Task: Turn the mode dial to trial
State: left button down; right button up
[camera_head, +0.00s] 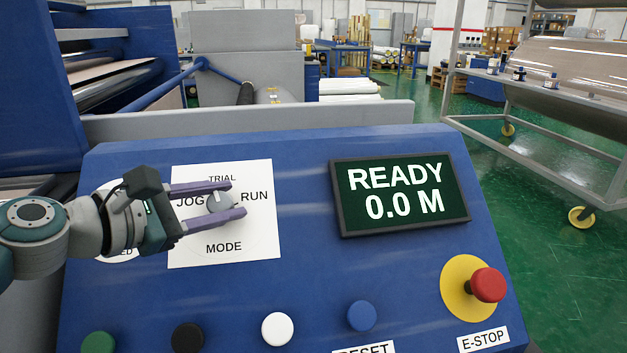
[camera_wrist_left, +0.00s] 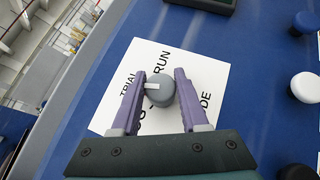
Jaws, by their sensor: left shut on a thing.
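The mode dial (camera_head: 220,203) is a grey round knob on a white label plate (camera_head: 215,258) marked TRIAL at top, JOG at left, RUN at right and MODE below. My left gripper (camera_head: 222,200) reaches in from the left with its purple fingers on either side of the dial, shut on it. In the left wrist view the dial (camera_wrist_left: 160,92) sits between the fingertips, and its white pointer mark faces the TRIAL word. The JOG word is partly covered by the gripper. My right gripper is out of view.
The blue panel carries a screen (camera_head: 400,192) reading READY 0.0 M. A red E-stop (camera_head: 487,285) on a yellow base is at the lower right. White (camera_head: 278,329), blue (camera_head: 361,316), black (camera_head: 187,338) and green (camera_head: 99,345) buttons line the front.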

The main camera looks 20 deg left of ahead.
pick_arm(q)
jog(key=shift+m+g+h, duration=0.7)
jog(key=shift+m+g, duration=0.3)
jog(key=shift+m, duration=0.4)
jog(key=shift+m+p, duration=0.3)
jog(key=shift+c, duration=2.1)
grip_release()
jog(key=shift+s, duration=0.1)
jog(key=p+v, duration=0.2)
jog(key=v, duration=0.7)
jog(key=shift+s+a+r, duration=0.25)
